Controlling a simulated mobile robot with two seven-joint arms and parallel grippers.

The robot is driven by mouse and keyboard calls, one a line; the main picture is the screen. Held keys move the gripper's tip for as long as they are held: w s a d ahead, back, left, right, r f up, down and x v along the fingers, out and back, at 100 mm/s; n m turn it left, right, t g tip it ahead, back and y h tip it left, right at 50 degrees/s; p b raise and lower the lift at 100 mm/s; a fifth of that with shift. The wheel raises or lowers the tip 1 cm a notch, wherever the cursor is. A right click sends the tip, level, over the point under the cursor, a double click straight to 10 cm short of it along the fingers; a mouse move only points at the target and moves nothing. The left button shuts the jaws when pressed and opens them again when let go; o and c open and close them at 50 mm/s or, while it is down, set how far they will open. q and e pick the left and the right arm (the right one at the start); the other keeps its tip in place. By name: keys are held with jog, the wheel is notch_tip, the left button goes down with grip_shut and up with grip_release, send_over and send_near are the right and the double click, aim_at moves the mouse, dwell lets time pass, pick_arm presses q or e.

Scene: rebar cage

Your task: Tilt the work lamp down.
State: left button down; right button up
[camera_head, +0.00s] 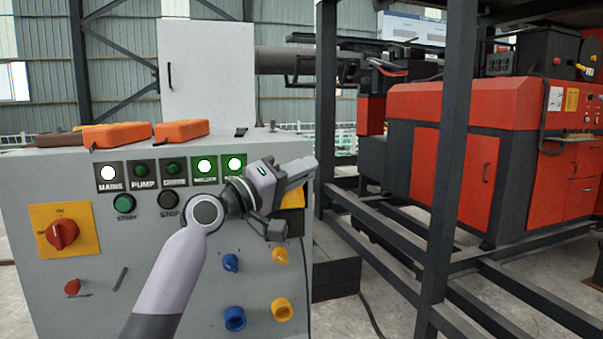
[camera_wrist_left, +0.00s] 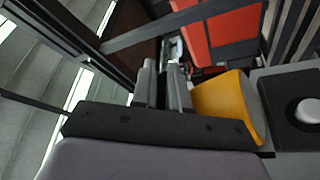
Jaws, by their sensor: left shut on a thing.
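My left gripper (camera_head: 302,167) is at the upper right corner of the grey control cabinet (camera_head: 150,260), its fingers pointing right and away. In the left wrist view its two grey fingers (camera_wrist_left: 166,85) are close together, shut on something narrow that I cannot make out. A yellow-orange part (camera_head: 292,196) shows just behind and below the gripper. In the left wrist view a yellow rounded part (camera_wrist_left: 228,105) lies directly beside the fingers. I cannot tell whether it belongs to the work lamp. No lamp is clearly recognisable in either view. My right gripper is not in view.
Two orange cases (camera_head: 117,135) (camera_head: 181,129) lie on the cabinet top. The cabinet front carries lit indicators, knobs and a red rotary switch (camera_head: 62,233). A dark steel frame post (camera_head: 452,150) stands to the right, before a red machine (camera_head: 470,110).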

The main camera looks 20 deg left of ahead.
pick_arm(q)
jog(key=m+b, duration=0.1)
jog(key=f+b, duration=0.1)
jog(key=b, duration=0.1)
jog(key=shift+s+d+f+m+h, duration=0.1)
jog(key=shift+s+f+m+h, duration=0.1)
jog(key=shift+m+h, duration=0.2)
jog(key=shift+s+d+f+m+b, duration=0.15)
jog(key=shift+m+b, duration=0.45)
jog(key=shift+b, duration=0.6)
jog(key=shift+f+m+h+b, duration=0.25)
jog(key=shift+m+h+b, duration=0.75)
jog(key=shift+b, duration=0.8)
jog(key=shift+s, duration=0.1)
jog(key=c, duration=1.5)
grip_release()
jog(key=shift+g, duration=0.3)
